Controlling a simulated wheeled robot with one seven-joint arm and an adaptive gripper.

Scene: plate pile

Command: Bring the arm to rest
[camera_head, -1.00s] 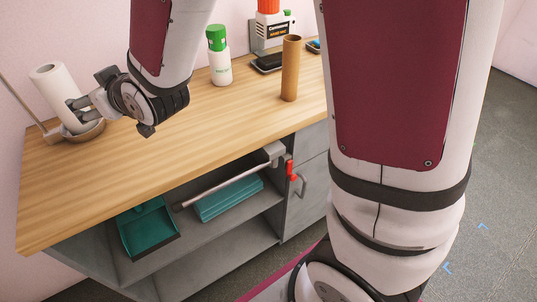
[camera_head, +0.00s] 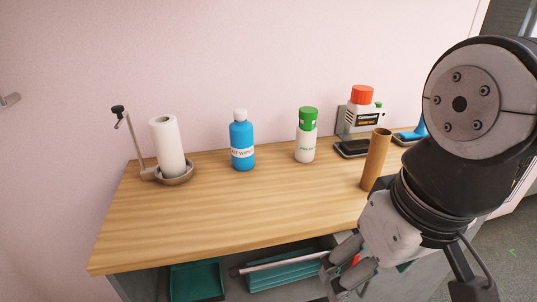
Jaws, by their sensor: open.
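My gripper (camera_head: 346,272) is low at the right, by the front edge of the counter, pointing down and to the left. It is open, with nothing seen in it. My arm bends down to it from the right side of the view and covers part of the counter's right end. A white paper towel roll (camera_head: 168,147) stands upright on its holder (camera_head: 174,178) at the counter's left end, well apart from my gripper.
On the wooden counter (camera_head: 220,215) stand a blue bottle (camera_head: 242,145), a green-capped white bottle (camera_head: 306,142), a brown cardboard tube (camera_head: 375,160) near my arm, and a red-capped container (camera_head: 364,115). Teal bins (camera_head: 197,282) sit below.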

